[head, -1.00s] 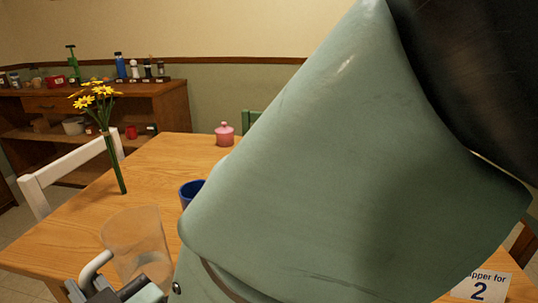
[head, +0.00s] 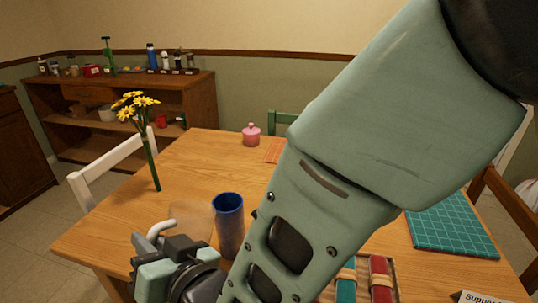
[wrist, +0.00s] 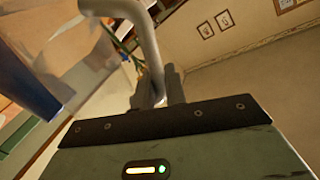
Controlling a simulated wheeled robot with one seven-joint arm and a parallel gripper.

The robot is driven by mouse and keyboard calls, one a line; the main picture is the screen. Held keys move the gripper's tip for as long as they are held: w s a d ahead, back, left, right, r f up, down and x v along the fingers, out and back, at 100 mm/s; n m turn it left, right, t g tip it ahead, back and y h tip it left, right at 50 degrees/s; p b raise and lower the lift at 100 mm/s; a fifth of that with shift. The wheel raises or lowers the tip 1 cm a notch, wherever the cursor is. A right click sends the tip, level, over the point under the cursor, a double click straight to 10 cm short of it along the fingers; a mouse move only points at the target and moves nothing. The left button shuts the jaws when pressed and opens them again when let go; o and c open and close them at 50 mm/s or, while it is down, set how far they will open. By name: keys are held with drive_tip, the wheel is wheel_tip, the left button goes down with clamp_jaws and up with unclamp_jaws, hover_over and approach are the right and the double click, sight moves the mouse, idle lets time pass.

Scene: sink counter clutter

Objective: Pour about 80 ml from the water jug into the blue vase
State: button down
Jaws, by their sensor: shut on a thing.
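The blue vase (head: 229,222) stands upright on the wooden table, partly covered by my arm. The clear water jug (head: 188,218) is just left of it in the head view, faint and partly hidden by my gripper. Its grey handle (head: 158,229) rises beside my gripper (head: 163,243). In the wrist view my gripper (wrist: 158,90) is shut on the handle (wrist: 146,40). The jug's clear wall (wrist: 70,45) is on the left, tilted in that view, with the blue vase (wrist: 22,85) near it. Water level and any gap between jug and vase cannot be told.
Yellow flowers (head: 135,106) stand left of the vase. A pink pot (head: 251,134) and an orange mat (head: 273,151) lie farther back. A teal mat (head: 450,226) and a tray (head: 393,270) holding teal and red items are at right. The table's middle left is clear.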

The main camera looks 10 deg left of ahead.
drive_tip(key=shift+m+g, duration=0.3)
drive_tip(key=shift+m, duration=0.6)
drive_tip(key=w+r+p, duration=0.1)
drive_tip(key=w+d+r+p, duration=0.1)
drive_tip(key=r+p, duration=0.1)
drive_tip(key=shift+w+r, duration=0.15)
drive_tip(key=shift+w, duration=0.05)
drive_tip(key=r+m+p, duration=0.1)
drive_tip(key=p, duration=0.1)
drive_tip(key=w+r+p, duration=0.1)
drive_tip(key=p, duration=0.1)
drive_tip(key=w+r+m+p, duration=0.1)
drive_tip(key=p, duration=0.1)
drive_tip(key=shift+d+r+m+g, duration=0.1)
drive_tip(key=shift+d+m+g, duration=0.2)
drive_tip(key=shift+w+d+r+m+g+p, duration=0.3)
drive_tip(key=shift+w+r+m+p, duration=0.5)
drive_tip(key=shift+p, duration=0.7)
drive_tip(key=shift+w+d+r+m+p, duration=0.2)
drive_tip(key=shift+w+m+p, duration=0.15)
drive_tip(key=shift+p, duration=0.25)
drive_tip(key=shift+w+d+r+m+p, duration=0.1)
drive_tip(key=shift+w+r+m+p, duration=0.2)
drive_tip(key=shift+p, duration=0.3)
drive_tip(key=shift+w+d+r+m+g+p, duration=0.2)
drive_tip(key=shift+w+m, duration=0.15)
drive_tip(key=shift+w, duration=0.15)
drive_tip(key=shift+w+d+r+m+g+p, duration=0.1)
drive_tip(key=shift+w+r+m+p, duration=0.15)
drive_tip(key=shift+w, duration=0.25)
